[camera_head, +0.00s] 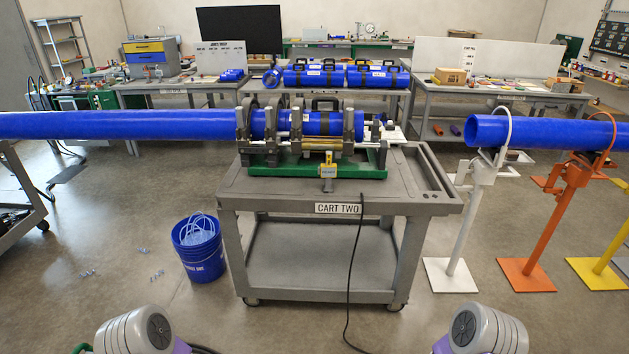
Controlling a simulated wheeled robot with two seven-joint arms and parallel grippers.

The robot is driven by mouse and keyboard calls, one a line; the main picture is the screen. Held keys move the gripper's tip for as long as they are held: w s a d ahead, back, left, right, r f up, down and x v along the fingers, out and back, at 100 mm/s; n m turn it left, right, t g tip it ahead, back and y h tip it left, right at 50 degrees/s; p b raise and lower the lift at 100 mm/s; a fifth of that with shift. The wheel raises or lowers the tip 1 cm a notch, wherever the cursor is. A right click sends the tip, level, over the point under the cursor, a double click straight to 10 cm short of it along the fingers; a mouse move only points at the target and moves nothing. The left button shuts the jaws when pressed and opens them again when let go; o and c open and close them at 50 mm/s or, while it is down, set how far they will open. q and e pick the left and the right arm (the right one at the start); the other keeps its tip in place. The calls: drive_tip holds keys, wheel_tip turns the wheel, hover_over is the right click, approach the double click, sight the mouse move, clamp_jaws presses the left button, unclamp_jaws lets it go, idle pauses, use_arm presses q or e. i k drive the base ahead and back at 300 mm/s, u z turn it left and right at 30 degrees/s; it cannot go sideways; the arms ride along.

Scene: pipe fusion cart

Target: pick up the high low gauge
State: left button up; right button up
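I cannot say for certain which object is the high low gauge. A small yellow and grey tool (328,172) stands at the front edge of the green fusion machine base (262,169) on the cart, and it may be the gauge. It looks upright, with a narrow grey lower part. Its fine detail is too small to read. Neither gripper is in view. Only grey rounded parts of my two arms show at the bottom left and bottom right, well apart from the cart.
The grey cart (408,205) labelled CART TWO stands ahead, with a black cable hanging down its front. A long blue pipe (110,125) runs in from the left. A blue bucket (199,262) stands left of the cart. Pipe stands (460,220) are at the right. Floor before the cart is mostly clear.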

sight(328, 170)
drive_tip(key=u, duration=0.6)
drive_tip(key=i, duration=1.25)
drive_tip(key=u, duration=0.2)
